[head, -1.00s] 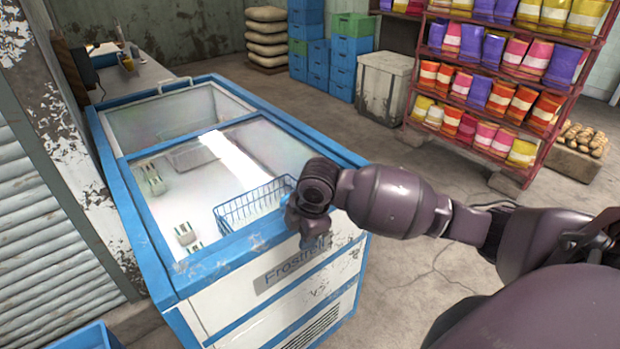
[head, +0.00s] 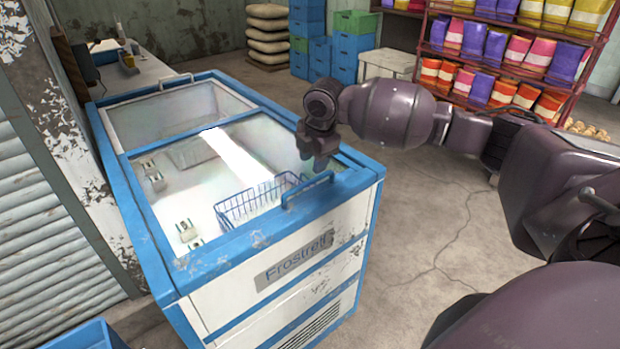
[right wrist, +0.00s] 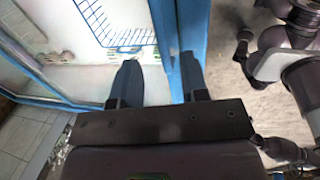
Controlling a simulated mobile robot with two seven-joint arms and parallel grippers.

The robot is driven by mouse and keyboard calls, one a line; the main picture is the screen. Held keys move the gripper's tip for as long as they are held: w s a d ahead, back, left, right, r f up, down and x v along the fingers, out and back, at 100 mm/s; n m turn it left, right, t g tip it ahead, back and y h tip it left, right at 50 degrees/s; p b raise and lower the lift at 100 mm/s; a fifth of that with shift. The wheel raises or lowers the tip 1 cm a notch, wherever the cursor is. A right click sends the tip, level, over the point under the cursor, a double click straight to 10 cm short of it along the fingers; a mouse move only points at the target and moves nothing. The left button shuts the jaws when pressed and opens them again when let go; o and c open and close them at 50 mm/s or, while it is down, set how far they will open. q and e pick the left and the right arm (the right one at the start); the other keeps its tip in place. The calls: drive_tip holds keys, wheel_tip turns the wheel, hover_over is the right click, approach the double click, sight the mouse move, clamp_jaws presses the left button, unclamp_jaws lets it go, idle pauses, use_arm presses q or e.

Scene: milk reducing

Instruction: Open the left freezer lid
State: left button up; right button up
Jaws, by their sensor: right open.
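A blue-and-white chest freezer (head: 300,270) has two glass lids, both looking closed. The near lid (head: 190,190) has a blue handle (head: 307,190) at its front right corner. The far lid (head: 170,115) has a pale handle (head: 175,82) at its back end. My right gripper (head: 320,167) is open, pointing down over the freezer's right rim, just behind the blue handle and seemingly apart from it. In the right wrist view its open fingers (right wrist: 160,75) are over the freezer's edge, with nothing held. My left gripper is out of view.
A blue wire basket (head: 255,198) and a few small cartons (head: 187,230) lie under the near glass. A wall (head: 70,120) stands close on the left. A red shelf with colored bags (head: 500,60) stands back right. The floor right of the freezer (head: 430,215) is clear.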

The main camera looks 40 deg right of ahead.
sight(310, 181)
drive_tip(key=f, duration=0.3)
drive_tip(key=w+f, duration=0.1)
drive_tip(key=f, duration=0.2)
drive_tip(key=shift+w+f+b, duration=0.1)
drive_tip(key=shift+f+b, duration=0.1)
drive_tip(key=shift+b, duration=0.1)
drive_tip(key=shift+c, duration=0.2)
clamp_jaws()
